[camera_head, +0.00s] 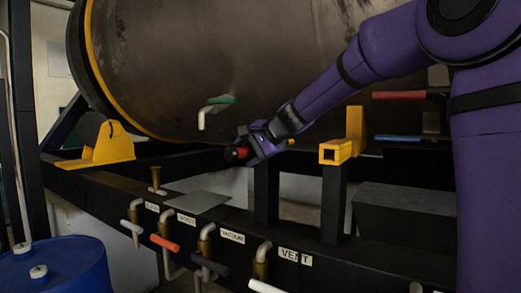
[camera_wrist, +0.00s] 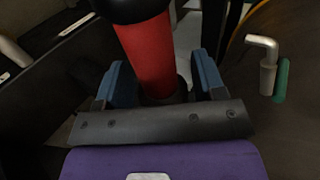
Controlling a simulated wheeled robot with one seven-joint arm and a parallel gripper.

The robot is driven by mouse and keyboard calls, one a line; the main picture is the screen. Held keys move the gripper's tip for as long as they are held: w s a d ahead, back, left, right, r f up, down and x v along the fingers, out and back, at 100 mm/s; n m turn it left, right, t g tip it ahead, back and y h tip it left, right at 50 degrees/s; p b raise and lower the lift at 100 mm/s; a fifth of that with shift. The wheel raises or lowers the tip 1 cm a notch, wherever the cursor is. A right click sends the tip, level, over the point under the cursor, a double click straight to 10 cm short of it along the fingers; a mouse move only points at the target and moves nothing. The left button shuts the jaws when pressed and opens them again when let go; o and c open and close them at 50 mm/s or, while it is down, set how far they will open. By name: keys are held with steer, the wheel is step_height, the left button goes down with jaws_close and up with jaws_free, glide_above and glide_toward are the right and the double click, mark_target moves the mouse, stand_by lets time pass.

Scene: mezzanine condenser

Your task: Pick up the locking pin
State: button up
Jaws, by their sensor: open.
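A red cylinder with a black end, which looks like the locking pin (camera_head: 240,153), shows at the end of my arm in the head view. In the wrist view the red cylinder (camera_wrist: 148,52) runs up from between my blue fingers, with its black end at the top edge. My gripper (camera_head: 258,145) is open, with one finger on each side of the cylinder; this also shows in the wrist view (camera_wrist: 158,80). Gaps show between the fingers and the cylinder.
A large dark tank (camera_head: 230,60) fills the back. A green-handled valve (camera_head: 222,100) sticks out from it, left of my gripper. A yellow post (camera_head: 345,145) stands at right. Labelled valves line the front beam, with a grey plate (camera_head: 198,202) on it. A blue drum (camera_head: 60,268) is lower left.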

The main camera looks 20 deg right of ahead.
jaws_close()
steer(key=shift+r, duration=0.15)
stand_by(0.4)
